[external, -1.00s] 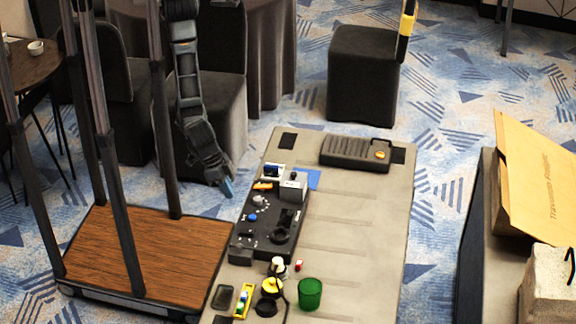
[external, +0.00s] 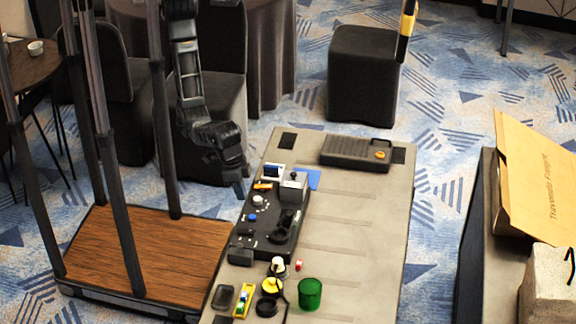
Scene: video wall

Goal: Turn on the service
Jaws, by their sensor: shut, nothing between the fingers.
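A dark control panel (external: 270,236) with several knobs, buttons and a small screen lies along the left side of the grey table (external: 345,225). A blue button (external: 252,217) and a pale dial (external: 260,201) show on it. A grey box with a small lever (external: 293,185) stands at its far end. I cannot read which control is the service one. My gripper (external: 240,192) is shut and empty, pointing down just left of the panel's far end. I cannot tell its height or whether it touches anything.
A black case with an orange knob (external: 356,152) lies at the table's far end. A green cup (external: 310,293), a yellow item (external: 243,301) and a dark tray (external: 223,297) are at the near end. A black cube seat (external: 363,75) stands behind.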

